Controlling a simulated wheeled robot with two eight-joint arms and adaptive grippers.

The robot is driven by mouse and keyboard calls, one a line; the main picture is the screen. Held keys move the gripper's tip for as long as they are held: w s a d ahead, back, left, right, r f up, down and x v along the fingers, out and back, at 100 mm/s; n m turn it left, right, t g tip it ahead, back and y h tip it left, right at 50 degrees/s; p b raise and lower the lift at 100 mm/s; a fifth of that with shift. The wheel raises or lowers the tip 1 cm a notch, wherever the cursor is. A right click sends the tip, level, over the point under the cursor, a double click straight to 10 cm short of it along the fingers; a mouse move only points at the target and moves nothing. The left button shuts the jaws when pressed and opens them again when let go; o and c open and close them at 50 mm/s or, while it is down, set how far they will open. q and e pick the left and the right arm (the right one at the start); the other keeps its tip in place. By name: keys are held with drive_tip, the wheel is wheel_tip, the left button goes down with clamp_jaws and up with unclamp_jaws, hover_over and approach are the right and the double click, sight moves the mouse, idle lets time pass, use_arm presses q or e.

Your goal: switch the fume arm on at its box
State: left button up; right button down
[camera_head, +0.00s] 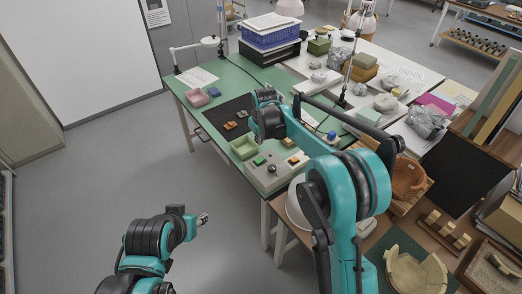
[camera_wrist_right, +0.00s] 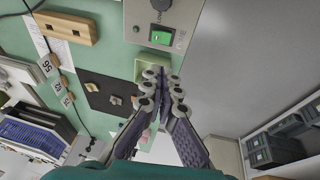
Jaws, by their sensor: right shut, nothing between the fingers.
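The grey control box (camera_head: 266,180) sits at the near edge of the green table. It carries a green switch (camera_head: 259,160) and a dark round knob (camera_head: 272,170). In the right wrist view the box (camera_wrist_right: 187,18) is at the top, with the green switch (camera_wrist_right: 160,37) below the knob (camera_wrist_right: 160,4). My right gripper (camera_wrist_right: 163,78) is shut and empty, its fingertips together and apart from the switch in that view. In the head view its wrist hides the fingers. My left gripper (camera_head: 204,219) is over the floor, left of the table; its jaw state is unclear.
A pale green tray (camera_head: 243,147) stands beside the box, and a dark mat (camera_head: 229,116) with small sherds lies behind it. A wooden block (camera_wrist_right: 65,28) lies near the box. A pink tray (camera_head: 196,98) is farther left. The floor at left is clear.

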drive_tip(key=b, duration=0.4)
approach(261, 158)
drive_tip(key=x, duration=0.5)
drive_tip(key=shift+w+a+f, duration=0.15)
drive_tip(key=shift+a, duration=0.15)
drive_tip(key=shift+w+d+f+b, duration=0.2)
drive_tip(key=shift+f+b, duration=0.15)
drive_tip(key=shift+f, duration=0.25)
